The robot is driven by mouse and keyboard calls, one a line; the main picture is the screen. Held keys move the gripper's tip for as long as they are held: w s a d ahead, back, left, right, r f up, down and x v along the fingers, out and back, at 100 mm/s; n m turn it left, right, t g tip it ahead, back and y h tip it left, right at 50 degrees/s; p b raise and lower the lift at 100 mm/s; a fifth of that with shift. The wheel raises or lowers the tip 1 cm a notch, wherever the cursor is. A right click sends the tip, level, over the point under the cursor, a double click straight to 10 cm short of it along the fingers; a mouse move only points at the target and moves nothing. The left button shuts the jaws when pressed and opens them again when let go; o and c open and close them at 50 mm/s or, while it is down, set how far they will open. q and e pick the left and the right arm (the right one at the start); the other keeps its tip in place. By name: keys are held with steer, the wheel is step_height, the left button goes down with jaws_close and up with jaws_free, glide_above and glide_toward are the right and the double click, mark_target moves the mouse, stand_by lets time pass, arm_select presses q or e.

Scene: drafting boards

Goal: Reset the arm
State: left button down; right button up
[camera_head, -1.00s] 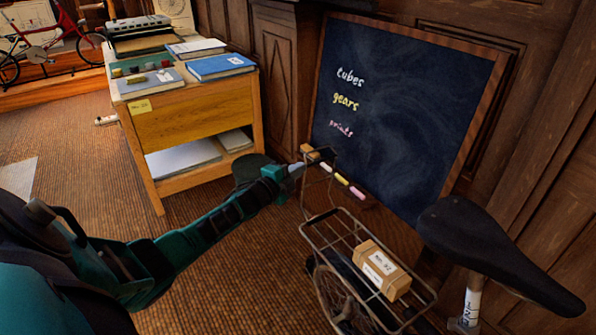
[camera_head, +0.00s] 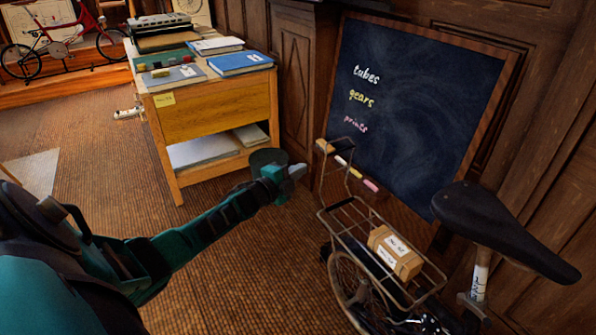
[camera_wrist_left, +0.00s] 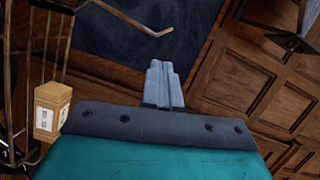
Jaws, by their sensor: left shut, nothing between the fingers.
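My left arm reaches in from the left in the head view, and its gripper (camera_head: 298,171) is shut and empty. It hangs in the air between the wooden cabinet and the bicycle rack, left of the rack. In the left wrist view the gripper's grey fingers (camera_wrist_left: 164,72) are pressed together with nothing between them. My right gripper is not in view.
A bicycle rack (camera_head: 341,207) carries a small labelled box (camera_head: 395,254), with a black saddle (camera_head: 500,230) beside it. A chalkboard (camera_head: 420,110) leans on the panelled wall behind. The wooden cabinet (camera_head: 208,118) holds books.

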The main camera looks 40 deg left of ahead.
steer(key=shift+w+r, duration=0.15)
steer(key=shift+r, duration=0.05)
